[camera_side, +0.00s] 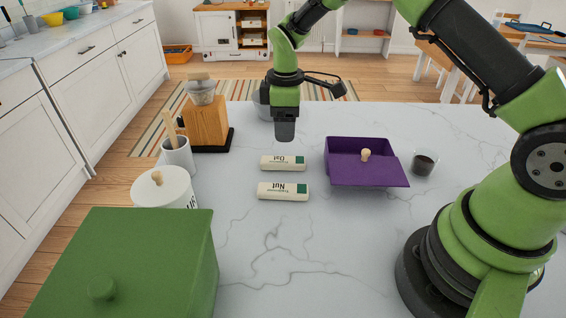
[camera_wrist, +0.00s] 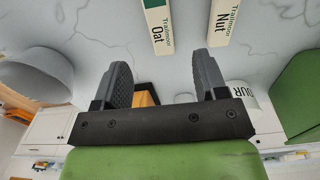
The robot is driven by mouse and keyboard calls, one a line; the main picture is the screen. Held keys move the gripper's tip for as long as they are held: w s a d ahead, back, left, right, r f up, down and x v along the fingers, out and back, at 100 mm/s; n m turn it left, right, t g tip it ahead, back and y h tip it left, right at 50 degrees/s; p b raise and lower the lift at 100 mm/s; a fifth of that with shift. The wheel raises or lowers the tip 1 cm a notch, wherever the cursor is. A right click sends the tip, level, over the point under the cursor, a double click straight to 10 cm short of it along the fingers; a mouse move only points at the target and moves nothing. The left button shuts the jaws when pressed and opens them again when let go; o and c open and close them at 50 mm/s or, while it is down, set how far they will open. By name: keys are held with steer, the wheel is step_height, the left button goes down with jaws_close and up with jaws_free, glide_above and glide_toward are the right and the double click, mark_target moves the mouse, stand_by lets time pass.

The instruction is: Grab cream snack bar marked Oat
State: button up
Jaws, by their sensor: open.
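The cream snack bar marked Oat (camera_side: 284,163) lies flat on the marble counter, with a green patch at its right end. It also shows in the wrist view (camera_wrist: 164,30). A similar cream bar marked Nut (camera_side: 283,191) lies nearer the side camera, parallel to it, and shows to the right in the wrist view (camera_wrist: 235,22). My gripper (camera_side: 285,139) hangs above the counter, just behind the Oat bar in the side view. In the wrist view its two fingers (camera_wrist: 165,78) are apart with nothing between them.
A purple box (camera_side: 370,172) with a tilted lid stands right of the bars, beside a dark-filled cup (camera_side: 424,162). The front middle counter is clear.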

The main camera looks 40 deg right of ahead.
mark_target(283, 160)
steer(key=f, duration=0.9)
steer(key=shift+w+a+f, duration=0.15)
steer(key=shift+w+f, duration=0.05)
steer(key=shift+f, duration=0.05)
steer(key=shift+c, duration=0.2)
steer(key=c, duration=1)
